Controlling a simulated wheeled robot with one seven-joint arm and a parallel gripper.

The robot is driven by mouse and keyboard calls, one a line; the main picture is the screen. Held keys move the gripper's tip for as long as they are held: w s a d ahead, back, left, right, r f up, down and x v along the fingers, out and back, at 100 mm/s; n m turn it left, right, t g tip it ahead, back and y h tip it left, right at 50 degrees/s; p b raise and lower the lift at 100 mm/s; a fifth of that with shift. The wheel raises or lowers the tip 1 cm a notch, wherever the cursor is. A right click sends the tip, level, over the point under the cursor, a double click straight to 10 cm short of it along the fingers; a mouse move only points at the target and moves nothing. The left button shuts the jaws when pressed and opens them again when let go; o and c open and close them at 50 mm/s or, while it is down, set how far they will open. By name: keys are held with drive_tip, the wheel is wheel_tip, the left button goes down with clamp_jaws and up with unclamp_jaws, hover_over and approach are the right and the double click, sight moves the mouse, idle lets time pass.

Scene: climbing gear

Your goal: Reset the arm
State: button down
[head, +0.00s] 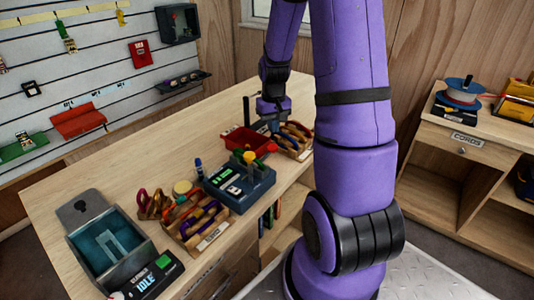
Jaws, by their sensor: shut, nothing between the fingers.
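My purple arm rises through the right middle of the head view and bends over the far part of the wooden bench (110,160). My gripper (268,118) hangs near the bench's far right side, close to a red tray (247,141) and a wooden rack (294,141) with carabiner-like loops. It is shut and looks empty. It is small and dark here, so I cannot tell how far it is above the rack.
On the bench are a blue-grey device (240,186), a wooden tray (197,226) of looped gear and an open grey box (108,241) with a display. A slatted wall stands behind. At right is a cabinet (474,160) with a cord spool (462,92). The bench's far left is clear.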

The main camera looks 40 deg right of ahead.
drive_tip(key=shift+r, duration=0.1)
idle(0.5)
drive_tip(key=s+a+r+n+t, duration=0.1)
drive_tip(key=s+a+r, duration=0.1)
drive_tip(key=a+r, duration=0.6)
drive_tip(key=s+a+r+n+t, duration=0.1)
drive_tip(key=s+a+r+t, duration=0.15)
drive_tip(key=a+r, duration=0.55)
drive_tip(key=s+a+r+n+t, duration=0.1)
drive_tip(key=s+a+r, duration=0.2)
drive_tip(key=s, duration=0.4)
drive_tip(key=s+a+r+n, duration=0.1)
drive_tip(key=s+a+r, duration=0.2)
drive_tip(key=s+r, duration=0.3)
drive_tip(key=shift+s+a+t, duration=0.35)
drive_tip(key=shift+a, duration=0.05)
drive_tip(key=shift+r, duration=0.1)
